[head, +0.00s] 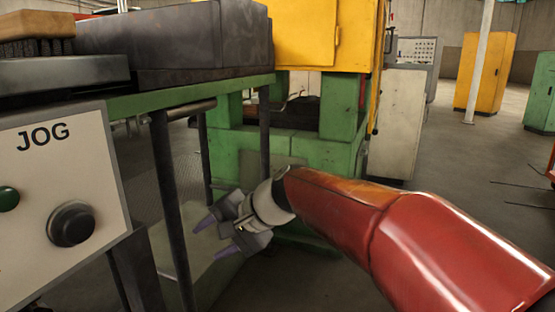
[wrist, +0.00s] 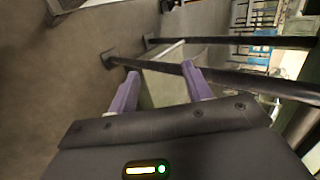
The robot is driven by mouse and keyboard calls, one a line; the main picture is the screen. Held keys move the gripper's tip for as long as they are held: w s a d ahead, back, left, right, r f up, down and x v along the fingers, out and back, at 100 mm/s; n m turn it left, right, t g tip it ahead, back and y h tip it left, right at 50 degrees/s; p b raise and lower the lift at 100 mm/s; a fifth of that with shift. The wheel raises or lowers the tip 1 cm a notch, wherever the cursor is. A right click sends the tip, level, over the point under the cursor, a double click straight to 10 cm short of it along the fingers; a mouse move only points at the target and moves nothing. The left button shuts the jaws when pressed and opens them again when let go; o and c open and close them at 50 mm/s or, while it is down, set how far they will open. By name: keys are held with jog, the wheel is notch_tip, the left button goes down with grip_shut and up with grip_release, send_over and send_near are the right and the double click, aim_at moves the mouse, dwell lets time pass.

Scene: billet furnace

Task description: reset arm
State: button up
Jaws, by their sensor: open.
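My gripper (head: 216,236) is at the end of my red arm, low in the middle of the head view. Its two purple fingers are spread apart, with nothing between them. In the wrist view, my gripper (wrist: 158,85) shows both purple fingers apart, pointing toward dark table legs (wrist: 225,78) and a pale panel. In the head view the fingers point left toward the legs of the green-edged table (head: 180,97). I cannot tell whether they touch anything.
A JOG panel (head: 60,190) with a black knob stands at left. Dark metal boxes (head: 175,45) sit on the table. A green and yellow machine (head: 315,40) stands behind my arm. A grey control cabinet (head: 408,105) and yellow cabinet (head: 485,72) stand farther back. Open floor (head: 450,155) lies at right.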

jog(key=s+d+f+n+t+h, duration=0.1)
jog(key=s+d+f+h, duration=0.2)
jog(key=s+d, duration=0.45)
jog(key=s+d+f+n+t+h, duration=0.1)
jog(key=s+d+f+n+h, duration=0.3)
jog(key=d, duration=0.7)
jog(key=s+d+f+m+t+h, duration=0.1)
jog(key=s+d+f+h, duration=0.2)
jog(key=s+d, duration=0.5)
notch_tip(320, 180, up, 14)
jog(key=p, duration=1.3)
jog(key=shift+w+d+f, duration=0.15)
jog(key=shift+w+d, duration=0.3)
jog(key=shift+a, duration=0.1)
